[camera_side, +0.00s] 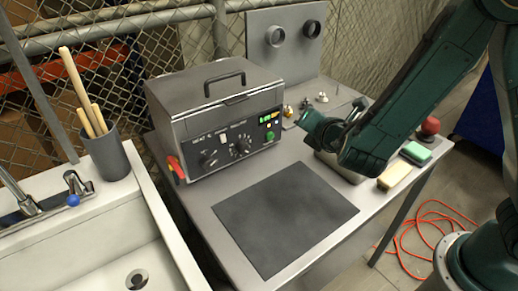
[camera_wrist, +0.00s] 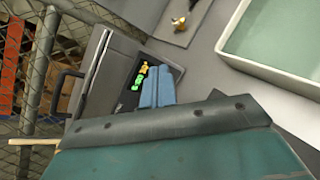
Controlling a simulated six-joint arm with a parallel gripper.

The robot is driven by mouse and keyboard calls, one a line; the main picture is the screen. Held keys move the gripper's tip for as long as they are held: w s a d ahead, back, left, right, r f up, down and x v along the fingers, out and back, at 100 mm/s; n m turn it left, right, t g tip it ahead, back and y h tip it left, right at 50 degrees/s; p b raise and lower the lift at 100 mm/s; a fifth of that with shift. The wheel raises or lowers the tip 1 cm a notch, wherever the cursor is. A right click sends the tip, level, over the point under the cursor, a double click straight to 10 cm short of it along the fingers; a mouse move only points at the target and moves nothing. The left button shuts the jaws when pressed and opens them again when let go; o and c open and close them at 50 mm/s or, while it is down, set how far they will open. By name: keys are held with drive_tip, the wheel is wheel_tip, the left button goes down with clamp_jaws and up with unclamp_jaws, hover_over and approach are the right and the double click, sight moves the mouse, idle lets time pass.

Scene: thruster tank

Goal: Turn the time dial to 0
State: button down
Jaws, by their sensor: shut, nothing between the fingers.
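The grey metal tank unit (camera_side: 215,115) stands on the metal table with its control panel facing front. The panel has a left black dial (camera_side: 209,158) and a larger right black dial (camera_side: 241,147). Their labels are too small to read, so I cannot tell which is the time dial or where either points. My gripper (camera_side: 308,120) is shut and empty, to the right of the panel and apart from both dials. In the wrist view, the shut fingers (camera_wrist: 158,88) appear in front of the tank unit (camera_wrist: 105,75); its lit display (camera_wrist: 138,78) shows, but the dials are hidden.
A dark mat (camera_side: 285,215) lies in front of the unit. A red-handled item (camera_side: 176,168) is at the unit's left. A sink (camera_side: 110,250) is further left.

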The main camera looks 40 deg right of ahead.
sight(242, 148)
drive_tip(key=a+f+n+t+y, duration=0.2)
drive_tip(key=a+f+n+y, duration=0.3)
drive_tip(key=a+n, duration=0.6)
drive_tip(key=shift+w+f+n, duration=0.15)
drive_tip(key=shift+f+n, duration=0.3)
drive_tip(key=shift+n, duration=0.05)
drive_tip(key=shift+w, duration=0.1)
drive_tip(key=shift+w, duration=3.4)
drive_tip(key=shift+f, duration=0.2)
drive_tip(key=shift+a, duration=0.8)
drive_tip(key=shift+a+f, duration=0.1)
drive_tip(key=shift+a, duration=0.25)
drive_tip(key=shift+a+r, duration=0.15)
drive_tip(key=shift+r, duration=0.3)
